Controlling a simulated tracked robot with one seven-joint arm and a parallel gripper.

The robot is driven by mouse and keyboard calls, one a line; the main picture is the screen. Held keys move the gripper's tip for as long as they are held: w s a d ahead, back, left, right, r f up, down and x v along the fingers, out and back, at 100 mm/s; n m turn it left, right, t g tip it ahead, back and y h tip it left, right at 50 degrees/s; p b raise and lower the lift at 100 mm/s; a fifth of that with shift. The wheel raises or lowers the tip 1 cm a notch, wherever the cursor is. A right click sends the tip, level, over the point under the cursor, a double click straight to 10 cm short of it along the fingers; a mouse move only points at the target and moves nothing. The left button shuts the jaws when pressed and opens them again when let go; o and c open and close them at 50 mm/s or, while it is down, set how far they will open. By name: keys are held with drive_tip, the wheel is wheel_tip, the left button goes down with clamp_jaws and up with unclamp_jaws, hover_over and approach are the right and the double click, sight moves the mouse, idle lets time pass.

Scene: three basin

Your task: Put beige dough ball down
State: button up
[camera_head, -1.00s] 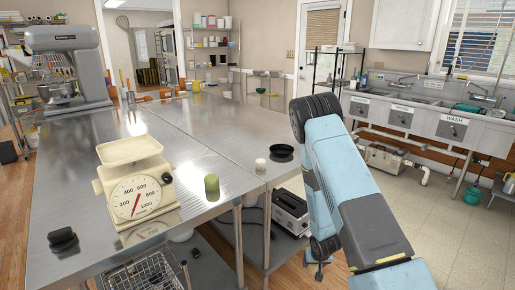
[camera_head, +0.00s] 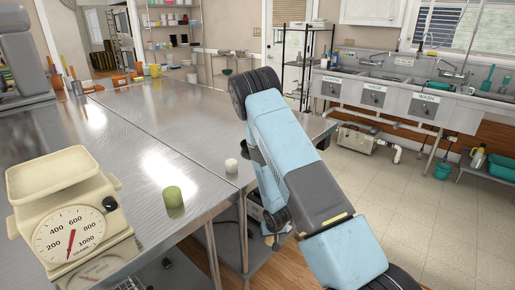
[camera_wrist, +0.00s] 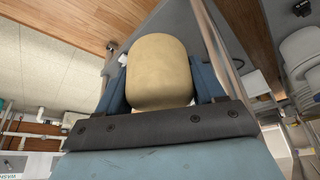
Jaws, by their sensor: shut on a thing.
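The beige dough ball (camera_wrist: 160,72) fills the middle of the wrist view as a rounded, block-like lump. My gripper (camera_wrist: 160,85) is shut on it, with one blue finger on each side. In the head view my blue arm reaches over the right edge of the steel table (camera_head: 150,115). The arm hides my gripper and the dough there. The wrist view shows wooden floor and a table leg beyond the dough, so I cannot tell how far the dough is from any surface.
On the table are a cream scale (camera_head: 65,215), a green cylinder (camera_head: 173,197) and a small white cylinder (camera_head: 231,166). A mixer (camera_head: 22,55) stands at the far left. Sinks (camera_head: 400,95) line the right wall.

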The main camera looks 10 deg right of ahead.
drive_tip(key=shift+a, duration=0.5)
